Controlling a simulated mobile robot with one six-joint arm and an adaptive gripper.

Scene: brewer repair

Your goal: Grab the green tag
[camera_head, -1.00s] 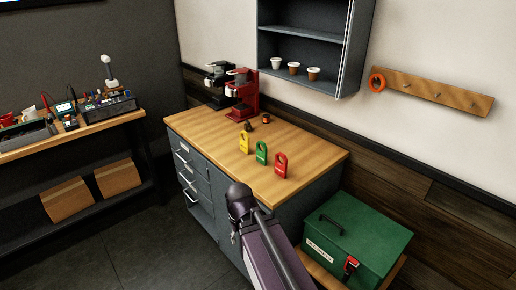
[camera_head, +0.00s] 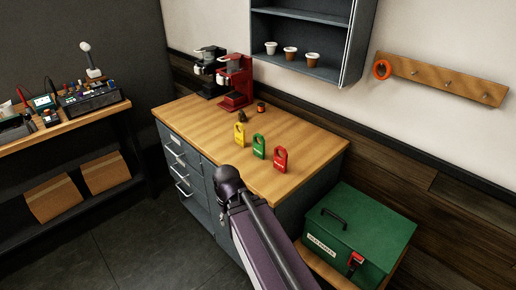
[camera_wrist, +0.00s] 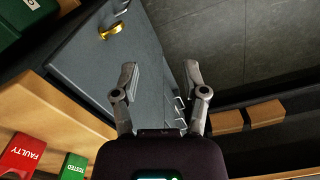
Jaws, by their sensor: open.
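The green tag (camera_head: 259,146) stands upright on the wooden top of the grey cabinet (camera_head: 190,118), between the yellow tag (camera_head: 239,135) and the red tag (camera_head: 280,159). In the wrist view, part of the green tag (camera_wrist: 73,166) shows at the bottom left with the word "TESTED". The red tag (camera_wrist: 22,154), marked "FAULTY", is left of it. My gripper (camera_wrist: 160,72) is open and empty, pointing past the cabinet's side towards the floor, apart from the tags. In the head view my arm reaches towards the cabinet's front edge; the fingers are hidden there.
Two coffee machines, one black (camera_head: 208,72) and one red (camera_head: 236,82), stand at the back of the cabinet top. A green box (camera_head: 357,235) sits at the right. A wooden peg rail (camera_head: 440,78) and a shelf with cups (camera_head: 290,53) hang on the wall. The front of the top is clear.

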